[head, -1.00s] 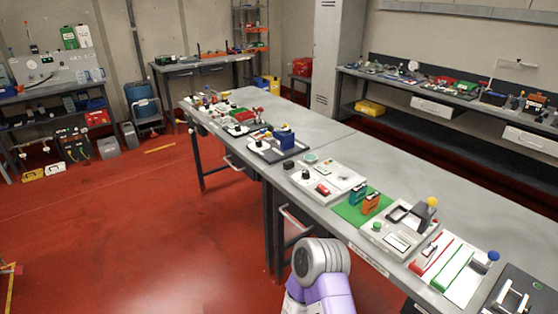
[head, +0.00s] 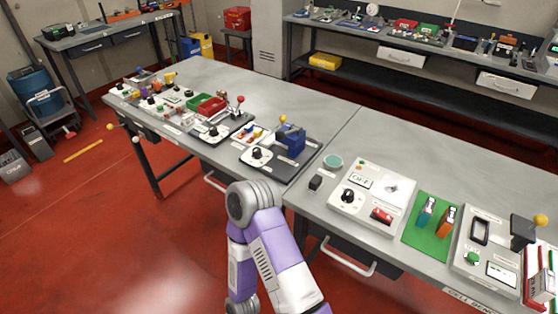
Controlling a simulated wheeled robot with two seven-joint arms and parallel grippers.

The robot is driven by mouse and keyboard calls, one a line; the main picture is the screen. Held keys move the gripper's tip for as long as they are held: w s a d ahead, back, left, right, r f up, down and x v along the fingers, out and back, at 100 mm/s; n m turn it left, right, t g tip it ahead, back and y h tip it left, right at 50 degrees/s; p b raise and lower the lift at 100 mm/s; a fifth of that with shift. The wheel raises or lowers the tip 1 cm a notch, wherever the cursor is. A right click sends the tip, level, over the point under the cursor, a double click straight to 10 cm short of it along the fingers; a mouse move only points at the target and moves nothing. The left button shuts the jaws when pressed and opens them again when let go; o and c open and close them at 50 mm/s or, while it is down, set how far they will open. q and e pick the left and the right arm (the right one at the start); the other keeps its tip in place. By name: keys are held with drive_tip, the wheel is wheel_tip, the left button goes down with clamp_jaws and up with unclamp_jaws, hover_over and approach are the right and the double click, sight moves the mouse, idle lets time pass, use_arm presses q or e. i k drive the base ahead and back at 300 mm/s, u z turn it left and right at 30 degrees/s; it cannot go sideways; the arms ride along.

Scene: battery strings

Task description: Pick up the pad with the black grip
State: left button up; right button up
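I cannot clearly make out a pad with a black grip. A small black block (head: 315,182) stands near the front edge of the workbench, left of a white panel. A round teal disc (head: 333,161) lies just behind it; I cannot tell whether either is part of the pad. One of my purple and white arms rises at the bottom centre, left of the black block. No gripper fingers show in the head view.
The white panel (head: 372,195) has a black knob and a red switch. A green mat (head: 429,240) holds a blue-grey and an orange block. Left are a dark tray with a blue block (head: 291,140) and several small devices. The bench's rear half is bare grey.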

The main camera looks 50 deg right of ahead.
sight(315, 184)
drive_tip(key=i, duration=1)
drive_tip(key=z, duration=2.2)
